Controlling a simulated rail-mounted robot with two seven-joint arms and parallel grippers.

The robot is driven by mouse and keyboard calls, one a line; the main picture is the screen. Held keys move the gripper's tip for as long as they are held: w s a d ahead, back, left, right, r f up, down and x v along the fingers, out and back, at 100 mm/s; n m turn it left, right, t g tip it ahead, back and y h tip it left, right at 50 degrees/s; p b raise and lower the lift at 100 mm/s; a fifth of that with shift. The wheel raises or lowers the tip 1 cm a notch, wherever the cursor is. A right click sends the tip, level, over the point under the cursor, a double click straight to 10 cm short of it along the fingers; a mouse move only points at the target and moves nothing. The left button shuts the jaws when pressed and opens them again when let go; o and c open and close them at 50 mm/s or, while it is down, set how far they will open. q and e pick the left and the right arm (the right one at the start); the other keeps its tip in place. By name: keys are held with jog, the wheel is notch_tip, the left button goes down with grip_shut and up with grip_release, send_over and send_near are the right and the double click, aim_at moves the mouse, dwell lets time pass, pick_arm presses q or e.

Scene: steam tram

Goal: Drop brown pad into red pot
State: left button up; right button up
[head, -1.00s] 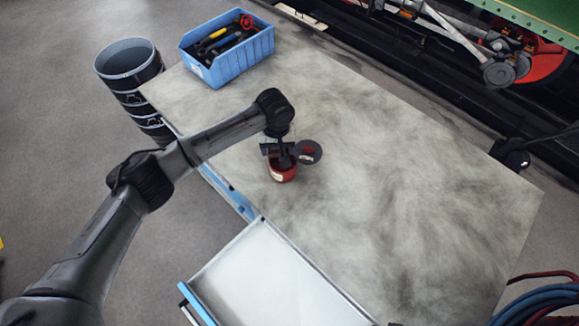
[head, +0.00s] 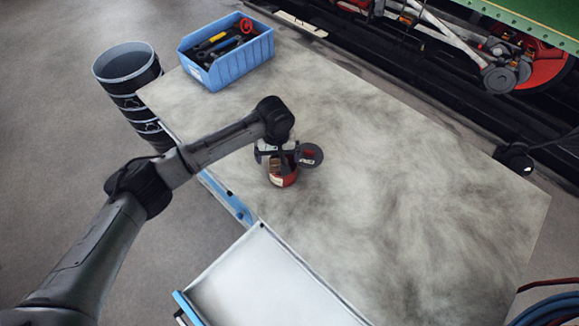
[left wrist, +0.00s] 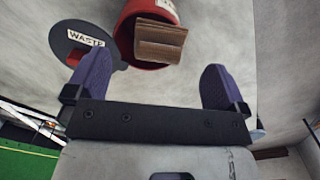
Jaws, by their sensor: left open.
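The red pot (head: 289,181) stands on the grey table top, with its round dark lid (head: 312,154) open to the right side. In the left wrist view, the lid (left wrist: 80,45) carries a "WASTE" label and the red pot (left wrist: 127,30) shows its mouth. My left gripper (head: 277,154) is just above the pot. In the wrist view its purple fingers (left wrist: 153,72) are wide apart, with clear gaps either side of the pad. My right gripper is not in view.
A blue bin (head: 232,64) of tools stands at the table's far left corner. A dark barrel (head: 130,90) is on the floor beyond the left edge. An open drawer (head: 258,285) juts out at the front. The table's right side is clear.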

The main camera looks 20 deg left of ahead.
aim_at(278, 162)
pick_arm(q)
notch_tip(278, 162, up, 14)
jog(key=p, duration=0.1)
dwell(0.6)
jog(key=shift+f, duration=0.1)
dwell(0.5)
